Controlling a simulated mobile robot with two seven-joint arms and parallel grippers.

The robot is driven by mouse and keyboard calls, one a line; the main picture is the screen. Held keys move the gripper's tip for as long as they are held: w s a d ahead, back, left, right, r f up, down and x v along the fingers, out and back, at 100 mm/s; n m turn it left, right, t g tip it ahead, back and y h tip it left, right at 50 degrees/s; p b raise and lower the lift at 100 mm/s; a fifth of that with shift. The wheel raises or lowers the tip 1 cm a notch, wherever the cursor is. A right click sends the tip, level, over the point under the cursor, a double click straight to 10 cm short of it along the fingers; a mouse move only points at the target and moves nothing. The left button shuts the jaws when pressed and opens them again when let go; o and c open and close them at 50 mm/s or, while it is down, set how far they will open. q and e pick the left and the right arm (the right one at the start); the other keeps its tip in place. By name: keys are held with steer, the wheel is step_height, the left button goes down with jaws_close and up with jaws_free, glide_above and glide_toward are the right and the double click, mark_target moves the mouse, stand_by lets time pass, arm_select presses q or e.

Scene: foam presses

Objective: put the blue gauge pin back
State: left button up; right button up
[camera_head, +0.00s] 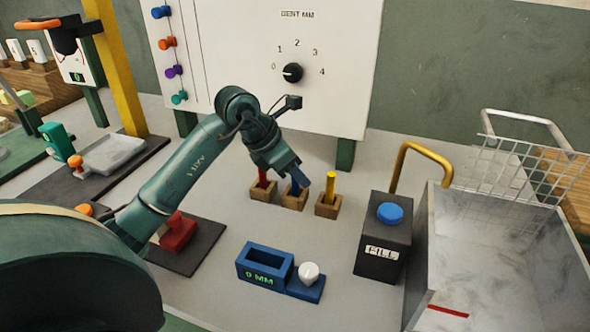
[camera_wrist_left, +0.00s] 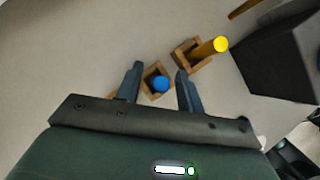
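The blue gauge pin (camera_wrist_left: 160,84) stands in the middle wooden holder (camera_head: 293,203), seen nearly end-on in the left wrist view. My left gripper (camera_head: 298,183) is over that holder, pointing down. In the left wrist view its two fingers (camera_wrist_left: 160,88) are apart, one on each side of the blue pin, with a gap visible on both sides. In the head view the fingers partly hide the pin. How deep the pin sits cannot be told. My right gripper is not in view.
A red pin (camera_head: 263,178) and a yellow pin (camera_head: 331,186) stand in holders on either side. A black box with a blue button (camera_head: 389,213) and a wire-lidded metal bin (camera_head: 470,270) are at right. A blue gauge block (camera_head: 265,264) lies in front. A dial panel (camera_head: 330,70) stands behind.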

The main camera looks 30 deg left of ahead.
arm_select(q)
steer(key=shift+r, duration=0.1)
steer(key=shift+r, duration=0.25)
steer(key=v, duration=1.1)
steer(key=shift+s+a+r, duration=0.15)
steer(key=shift+s+r, duration=0.1)
